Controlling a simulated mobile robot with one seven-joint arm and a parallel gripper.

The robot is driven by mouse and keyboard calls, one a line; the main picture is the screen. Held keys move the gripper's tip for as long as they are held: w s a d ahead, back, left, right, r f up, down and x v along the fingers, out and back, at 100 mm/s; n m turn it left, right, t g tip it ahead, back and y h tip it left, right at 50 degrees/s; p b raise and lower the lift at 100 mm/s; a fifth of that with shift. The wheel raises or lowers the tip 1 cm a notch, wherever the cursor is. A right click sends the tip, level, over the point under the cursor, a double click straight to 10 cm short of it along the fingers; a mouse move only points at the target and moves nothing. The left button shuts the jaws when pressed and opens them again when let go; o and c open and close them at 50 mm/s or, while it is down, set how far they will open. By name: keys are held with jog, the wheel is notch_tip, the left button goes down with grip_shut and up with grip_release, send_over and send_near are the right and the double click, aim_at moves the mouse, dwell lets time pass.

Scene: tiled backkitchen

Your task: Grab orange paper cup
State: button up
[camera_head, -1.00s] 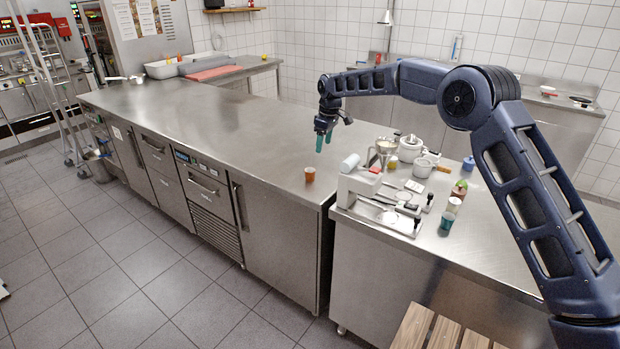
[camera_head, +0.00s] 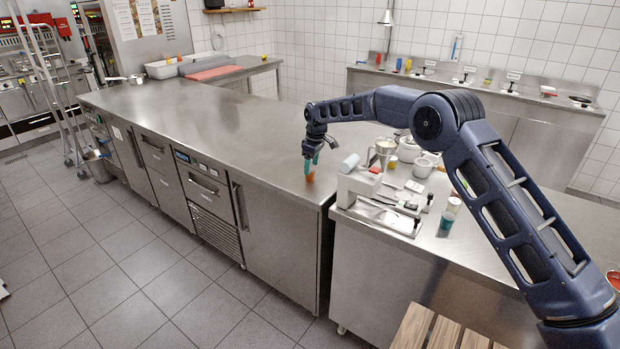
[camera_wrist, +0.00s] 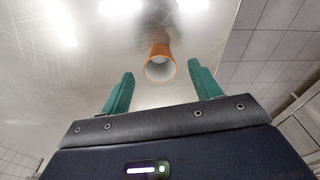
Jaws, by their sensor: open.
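The orange paper cup (camera_head: 310,177) stands on the steel counter (camera_head: 200,120) near its front right corner. In the head view it is partly hidden behind my gripper's fingers. In the wrist view the cup (camera_wrist: 160,64) shows whole, with its open rim facing the camera. My gripper (camera_head: 311,163) is open, with teal fingers pointing down at the cup. In the wrist view the fingers (camera_wrist: 160,88) are spread to the left and right, and the cup lies just beyond the tips, between their lines. I see no finger touching it.
Right of the cup, a white machine (camera_head: 365,185) and a metal funnel (camera_head: 382,150) stand on the adjoining counter. The counter to the left is clear.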

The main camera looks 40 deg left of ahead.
aim_at(310, 175)
jog(key=f, duration=0.3)
jog(key=shift+a+f, duration=0.25)
jog(key=shift+a, duration=0.1)
jog(key=shift+c, duration=0.2)
jog(key=c, duration=1)
